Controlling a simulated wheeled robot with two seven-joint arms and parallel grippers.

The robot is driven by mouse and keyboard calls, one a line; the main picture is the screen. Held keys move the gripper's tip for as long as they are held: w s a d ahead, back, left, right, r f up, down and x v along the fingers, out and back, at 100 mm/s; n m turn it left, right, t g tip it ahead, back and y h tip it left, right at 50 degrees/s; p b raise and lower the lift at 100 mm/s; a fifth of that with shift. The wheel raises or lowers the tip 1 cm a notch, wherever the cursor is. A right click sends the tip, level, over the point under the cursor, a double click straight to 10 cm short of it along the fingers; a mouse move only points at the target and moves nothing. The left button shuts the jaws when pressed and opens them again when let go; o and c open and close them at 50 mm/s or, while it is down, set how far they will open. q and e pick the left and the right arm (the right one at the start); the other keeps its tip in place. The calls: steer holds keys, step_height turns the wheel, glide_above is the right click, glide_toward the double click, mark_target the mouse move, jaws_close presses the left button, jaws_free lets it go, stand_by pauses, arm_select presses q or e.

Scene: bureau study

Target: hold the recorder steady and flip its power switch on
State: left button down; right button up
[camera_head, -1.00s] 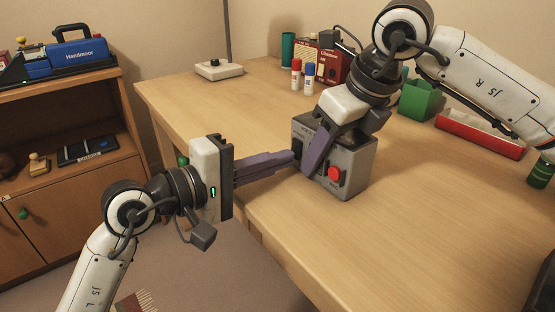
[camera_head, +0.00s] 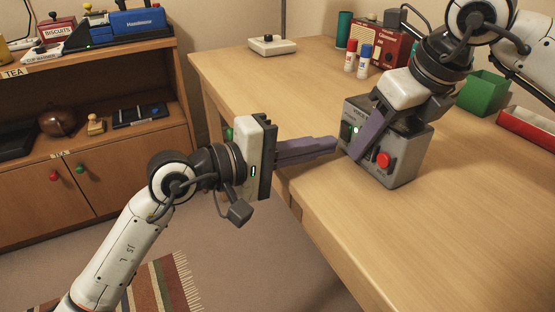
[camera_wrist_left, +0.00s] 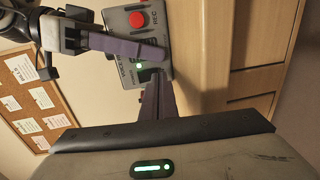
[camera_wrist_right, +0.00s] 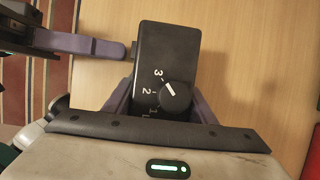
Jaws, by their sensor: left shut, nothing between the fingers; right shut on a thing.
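The power switch is not clearly visible.
The desk (camera_head: 460,220) is clear in front and to the right. Behind stand glue sticks (camera_head: 357,60), a red radio (camera_head: 393,45), a green box (camera_head: 482,92) and a red tray (camera_head: 530,128). A shelf cabinet (camera_head: 100,150) is at left.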

arm_select(q)
steer(key=f+v, duration=0.2)
steer(key=v, duration=0.9)
steer(key=shift+s+a+f, duration=0.25)
steer(key=shift+a+f, duration=0.1)
arm_select(e)
steer(key=shift+d+r, duration=0.1)
steer(key=o, duration=1.4)
